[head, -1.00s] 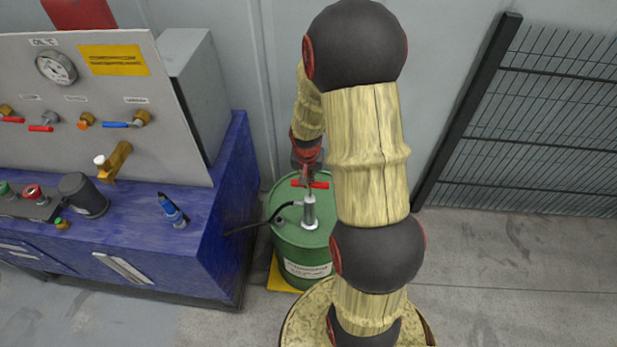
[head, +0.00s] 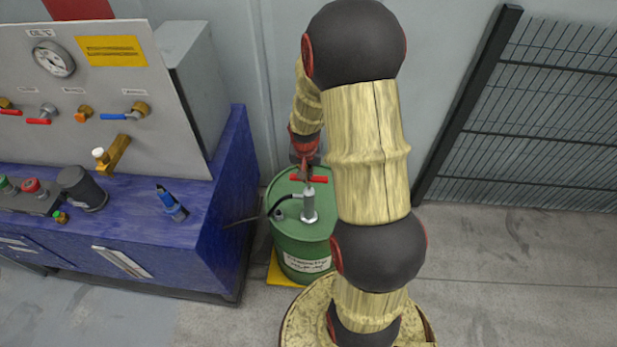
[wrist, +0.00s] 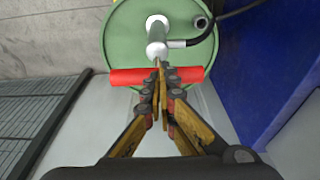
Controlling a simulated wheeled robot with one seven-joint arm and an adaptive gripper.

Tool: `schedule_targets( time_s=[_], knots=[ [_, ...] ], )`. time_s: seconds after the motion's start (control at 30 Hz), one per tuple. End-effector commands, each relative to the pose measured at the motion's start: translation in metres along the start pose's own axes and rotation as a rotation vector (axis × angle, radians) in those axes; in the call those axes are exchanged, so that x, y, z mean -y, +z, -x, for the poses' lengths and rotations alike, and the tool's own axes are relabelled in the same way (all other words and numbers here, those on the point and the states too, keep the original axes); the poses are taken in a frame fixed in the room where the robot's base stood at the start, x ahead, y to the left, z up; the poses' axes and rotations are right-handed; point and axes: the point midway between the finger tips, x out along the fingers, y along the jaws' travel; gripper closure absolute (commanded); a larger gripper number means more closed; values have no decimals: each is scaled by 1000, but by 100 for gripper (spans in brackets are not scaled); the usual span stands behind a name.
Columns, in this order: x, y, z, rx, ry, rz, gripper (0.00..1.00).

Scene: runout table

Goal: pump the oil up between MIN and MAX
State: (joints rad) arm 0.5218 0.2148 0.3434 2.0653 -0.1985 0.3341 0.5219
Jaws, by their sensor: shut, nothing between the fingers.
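A green oil drum (head: 299,247) stands right of the blue bench, with a grey hand pump (head: 309,204) on its lid. The pump has a red crossbar handle (head: 319,179) at its top. My gripper (head: 306,170) is at the handle, partly hard to make out in the head view. In the wrist view my gripper (wrist: 161,66) is shut and empty, its fingertips over the middle of the red handle (wrist: 126,77). I cannot tell whether they touch it. A black hose (head: 270,212) runs from the pump toward the bench. No MIN or MAX marks are readable.
The blue bench (head: 150,235) carries a panel with a dial gauge (head: 53,59), levers and a brass spout (head: 112,153).

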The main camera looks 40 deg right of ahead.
Motion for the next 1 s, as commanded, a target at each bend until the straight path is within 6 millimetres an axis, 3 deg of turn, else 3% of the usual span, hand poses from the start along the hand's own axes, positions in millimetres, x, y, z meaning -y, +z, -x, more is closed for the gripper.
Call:
schedule_targets(
  time_s=[0.3, 0.5, 0.7, 1.0],
  knots=[
    [2, -5, 70, 1, 0, 1, 100],
    [2, -5, 100, 2, 1, 0, 100],
    [2, -4, 112, 4, 1, 1, 100],
    [2, -4, 113, 4, 1, 1, 100]
  ],
)
